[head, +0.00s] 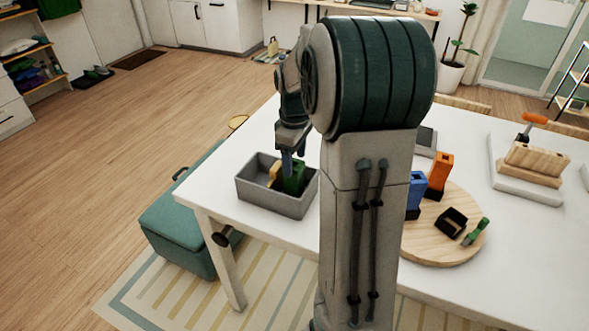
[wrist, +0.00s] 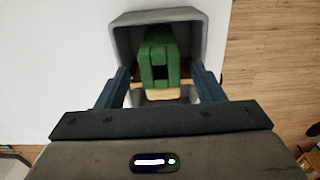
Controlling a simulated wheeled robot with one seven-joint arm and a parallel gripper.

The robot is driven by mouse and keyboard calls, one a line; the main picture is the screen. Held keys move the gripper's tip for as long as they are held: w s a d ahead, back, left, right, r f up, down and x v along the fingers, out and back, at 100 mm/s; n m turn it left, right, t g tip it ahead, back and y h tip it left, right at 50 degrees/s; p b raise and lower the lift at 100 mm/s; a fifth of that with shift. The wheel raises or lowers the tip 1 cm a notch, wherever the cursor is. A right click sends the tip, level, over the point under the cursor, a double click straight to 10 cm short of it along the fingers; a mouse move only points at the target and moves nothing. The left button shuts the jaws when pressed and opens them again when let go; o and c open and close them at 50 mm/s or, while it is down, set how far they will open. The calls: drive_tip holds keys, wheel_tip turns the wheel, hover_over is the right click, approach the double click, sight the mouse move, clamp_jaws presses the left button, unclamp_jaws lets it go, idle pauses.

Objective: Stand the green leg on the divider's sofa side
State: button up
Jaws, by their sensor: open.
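A green block (head: 295,180), which seems to be the green leg, is in a grey open bin (head: 283,208) at the table's left end. In the wrist view the green block (wrist: 160,45) has a dark opening in its near face. A tan piece (head: 275,174) sits beside it in the bin and shows below it in the wrist view (wrist: 162,94). My gripper (head: 289,160) is over the bin, pointing down. In the wrist view its open fingers (wrist: 161,88) stand either side of the green block, with gaps visible.
A round wooden board (head: 435,255) holds an orange block (head: 439,172), a blue block (head: 416,193), a black piece (head: 452,221) and a small green-and-black item (head: 476,231). A white tray (head: 520,183) with wooden blocks lies right. A teal ottoman (head: 180,222) stands beside the table. My arm hides mid-table.

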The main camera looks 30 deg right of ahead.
wheel_tip(320, 180, up, 7)
drive_tip(key=s+a+f+m+t, duration=0.1)
drive_tip(key=s+a+m, duration=0.2)
drive_tip(key=s+a, duration=0.4)
drive_tip(key=s+a+f+m+t, duration=0.2)
drive_tip(key=s+a+m, duration=0.2)
drive_tip(key=s+a, duration=0.3)
drive_tip(key=s, duration=0.5)
drive_tip(key=shift+s+f+m, duration=0.15)
drive_tip(key=shift+f+m, duration=0.05)
drive_tip(key=shift+m, duration=0.1)
